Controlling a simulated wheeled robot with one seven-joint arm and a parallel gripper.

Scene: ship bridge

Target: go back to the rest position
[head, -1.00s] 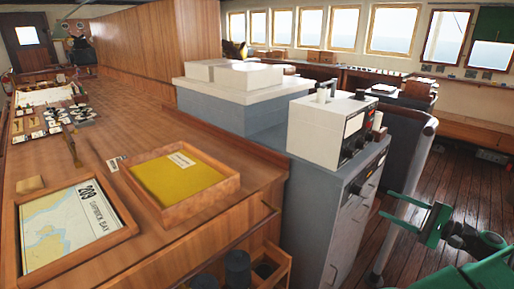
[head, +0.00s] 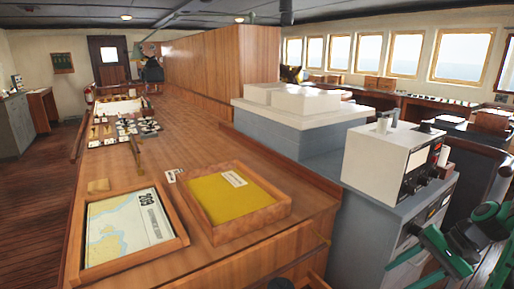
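My gripper (head: 398,258) is at the lower right, in front of the grey cabinet's drawer side. Its green fingers point to the left and look apart, with nothing seen between them. My green and black arm links run off the right edge of the picture. The gripper appears clear of the cabinet, but the exact gap is hard to judge.
A wooden counter (head: 215,150) runs away on the left, bearing a framed chart (head: 125,230) and a yellow-bottomed tray (head: 232,198). A white instrument box (head: 385,158) tops the grey cabinet (head: 375,215) near my arm. Open floor (head: 40,190) lies at far left.

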